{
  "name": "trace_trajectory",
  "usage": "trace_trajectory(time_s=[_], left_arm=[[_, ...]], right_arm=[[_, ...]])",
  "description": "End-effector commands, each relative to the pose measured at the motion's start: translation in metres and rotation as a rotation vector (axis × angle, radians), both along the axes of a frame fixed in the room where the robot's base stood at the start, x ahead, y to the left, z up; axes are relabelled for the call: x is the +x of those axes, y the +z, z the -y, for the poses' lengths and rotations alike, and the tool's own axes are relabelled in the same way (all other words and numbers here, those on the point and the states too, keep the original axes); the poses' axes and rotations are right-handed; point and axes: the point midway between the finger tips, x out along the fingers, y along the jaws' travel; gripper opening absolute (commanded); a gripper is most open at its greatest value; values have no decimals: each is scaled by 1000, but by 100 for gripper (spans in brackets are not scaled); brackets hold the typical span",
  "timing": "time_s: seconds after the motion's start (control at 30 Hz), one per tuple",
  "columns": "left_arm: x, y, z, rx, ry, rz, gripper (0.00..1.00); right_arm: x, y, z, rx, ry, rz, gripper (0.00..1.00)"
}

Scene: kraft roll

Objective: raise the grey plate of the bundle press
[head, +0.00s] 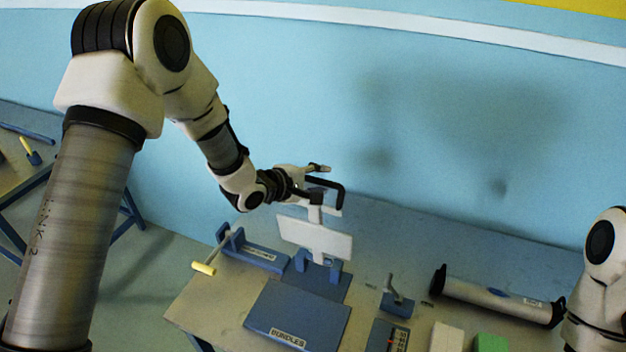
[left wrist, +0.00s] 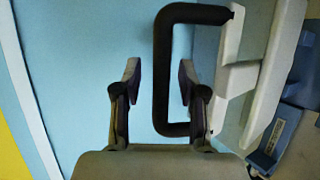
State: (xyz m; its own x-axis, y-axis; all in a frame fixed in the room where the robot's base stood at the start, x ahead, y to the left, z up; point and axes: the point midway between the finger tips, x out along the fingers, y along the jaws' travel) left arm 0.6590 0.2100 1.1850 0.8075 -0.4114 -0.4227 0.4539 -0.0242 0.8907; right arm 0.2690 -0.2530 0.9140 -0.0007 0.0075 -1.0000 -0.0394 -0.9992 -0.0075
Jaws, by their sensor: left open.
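The grey plate (head: 315,239) of the bundle press stands above its blue base, held on a light post (head: 316,213). A black loop handle (head: 340,192) is fixed at the top of the press. In the left wrist view the handle (left wrist: 161,70) runs as a black bar between my fingers, with its lower arm crossing toward the pale plate (left wrist: 268,85) at the right. My left gripper (head: 318,181) is at the handle. It is open, with a gap between each fingertip and the bar in the left wrist view (left wrist: 158,80). My right gripper is out of view.
A blue board marked BUNDLES (head: 297,315) lies in front of the press. A blue holder with a yellow-handled lever (head: 255,252) is to its left. A grey roll (head: 495,297), a small lever stand (head: 397,300) and a green block (head: 490,343) are to its right.

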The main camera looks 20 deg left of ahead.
Motion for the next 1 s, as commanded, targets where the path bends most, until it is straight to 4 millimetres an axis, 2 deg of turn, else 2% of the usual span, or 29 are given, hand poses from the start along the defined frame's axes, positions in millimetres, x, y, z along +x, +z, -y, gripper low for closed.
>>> trace_trajectory(time_s=[0.17,0.4,0.5,0.67,1.0], left_arm=[[-20,12,-11,-4,3,0,41],[-70,39,-36,-9,3,1,41],[-84,46,-44,-5,5,0,41],[-94,50,-48,-2,0,0,41],[-94,50,-48,0,-1,0,41]], right_arm=[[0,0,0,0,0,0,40],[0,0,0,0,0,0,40],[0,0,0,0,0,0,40],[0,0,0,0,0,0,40],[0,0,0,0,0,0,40]])
